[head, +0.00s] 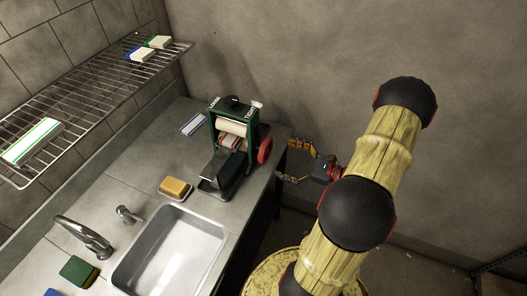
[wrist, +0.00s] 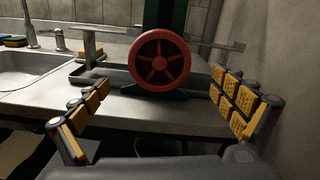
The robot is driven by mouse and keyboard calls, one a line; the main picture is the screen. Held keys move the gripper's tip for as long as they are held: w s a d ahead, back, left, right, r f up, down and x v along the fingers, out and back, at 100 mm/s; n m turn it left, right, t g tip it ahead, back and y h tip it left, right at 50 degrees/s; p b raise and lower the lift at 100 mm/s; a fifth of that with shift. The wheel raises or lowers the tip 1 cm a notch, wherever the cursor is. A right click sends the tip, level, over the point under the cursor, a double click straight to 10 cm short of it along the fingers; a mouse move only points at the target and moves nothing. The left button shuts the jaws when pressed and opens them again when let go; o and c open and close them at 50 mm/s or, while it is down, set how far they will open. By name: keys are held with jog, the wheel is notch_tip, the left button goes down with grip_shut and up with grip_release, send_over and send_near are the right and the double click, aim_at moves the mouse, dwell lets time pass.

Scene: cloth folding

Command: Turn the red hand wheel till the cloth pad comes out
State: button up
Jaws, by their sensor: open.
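The red hand wheel (head: 265,150) is on the right side of a green-framed wringer (head: 213,128) on the counter. In the wrist view the wheel (wrist: 159,62) faces me, round and spoked, near the middle. A pale roller (head: 232,127) shows in the frame, and a red-and-white cloth pad (head: 229,142) sits below it, partly hidden by the frame and a dark chute. My gripper (head: 281,160) is open and empty, just right of the wheel. In the wrist view its yellow-padded fingers (wrist: 158,84) stand wide apart on either side of the wheel, not touching it.
A dark tray (head: 208,188) lies under the wringer. A yellow sponge (head: 175,187) on a dish and a sink (head: 165,250) are to the left. A blue-edged folded cloth (head: 193,124) lies behind. A wire rack (head: 85,85) holds more cloths. The wall is close on the right in the wrist view.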

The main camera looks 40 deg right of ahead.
aim_at(269, 152)
jog(key=b+x, duration=0.1)
jog(key=x, duration=0.6)
jog(key=shift+w+a, duration=0.1)
jog(key=shift+w, duration=0.2)
jog(key=c, duration=0.3)
jog(key=c, duration=0.8)
jog(key=shift+c, duration=0.3)
jog(key=shift+r+m+p, duration=0.1)
jog(key=shift+m+p, duration=0.3)
jog(key=shift+p, duration=0.05)
